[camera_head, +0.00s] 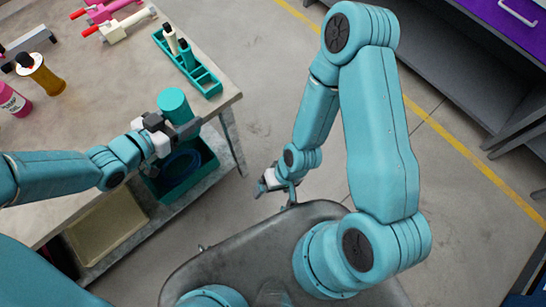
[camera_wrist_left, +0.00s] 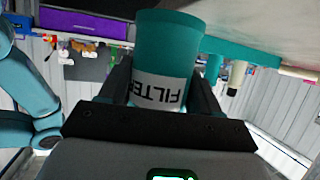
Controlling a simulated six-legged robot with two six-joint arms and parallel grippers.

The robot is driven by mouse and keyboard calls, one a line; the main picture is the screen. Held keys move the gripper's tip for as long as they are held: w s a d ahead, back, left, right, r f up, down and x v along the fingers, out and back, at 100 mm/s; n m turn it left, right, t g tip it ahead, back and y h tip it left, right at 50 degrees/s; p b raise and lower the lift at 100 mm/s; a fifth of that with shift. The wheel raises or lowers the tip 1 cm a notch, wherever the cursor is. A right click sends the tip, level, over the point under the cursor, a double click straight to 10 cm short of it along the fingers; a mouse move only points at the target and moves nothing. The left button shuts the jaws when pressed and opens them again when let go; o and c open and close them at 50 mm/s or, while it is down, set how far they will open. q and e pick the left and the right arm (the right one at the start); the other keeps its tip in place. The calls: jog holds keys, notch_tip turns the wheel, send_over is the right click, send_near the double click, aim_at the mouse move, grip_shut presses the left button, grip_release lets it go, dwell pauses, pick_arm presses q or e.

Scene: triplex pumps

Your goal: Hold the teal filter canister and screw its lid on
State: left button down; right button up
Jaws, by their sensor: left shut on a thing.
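In the left wrist view the canister (camera_wrist_left: 168,48) stands between the two dark fingers, with a white label and black letters that read upside down. The fingers are shut on its sides. Its round teal end faces up in the head view; I cannot tell whether this is a lid. No separate lid can be made out. My right gripper (camera_head: 270,181) hangs low over the floor, right of the canister and apart from it; its jaws are too small to read.
A teal rack (camera_head: 205,82) with bottles stands on the table (camera_head: 105,100). A teal bin (camera_head: 205,172) sits below the canister. Open floor lies right of the table.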

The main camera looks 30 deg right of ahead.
pick_arm(q)
jog(key=shift+w, duration=0.1)
dwell(0.5)
jog(key=w+a+r+n+t+y, duration=0.2)
jog(key=a+r, duration=0.4)
jog(key=a, duration=0.5)
jog(key=w+a+r+n+t+y+p, duration=0.1)
jog(key=w+a+r+n+y, duration=0.3)
jog(key=a, duration=0.7)
jog(key=w+a+r+n+t+y, duration=0.2)
jog(key=a+r+n+t+y, duration=0.2)
jog(key=a+r, duration=0.4)
jog(key=a, duration=0.4)
jog(key=shift+w+r+n+p, duration=0.4)
notch_tip(320, 180, down, 16)
jog(key=b, duration=0.8)
jog(key=shift+r, duration=0.15)
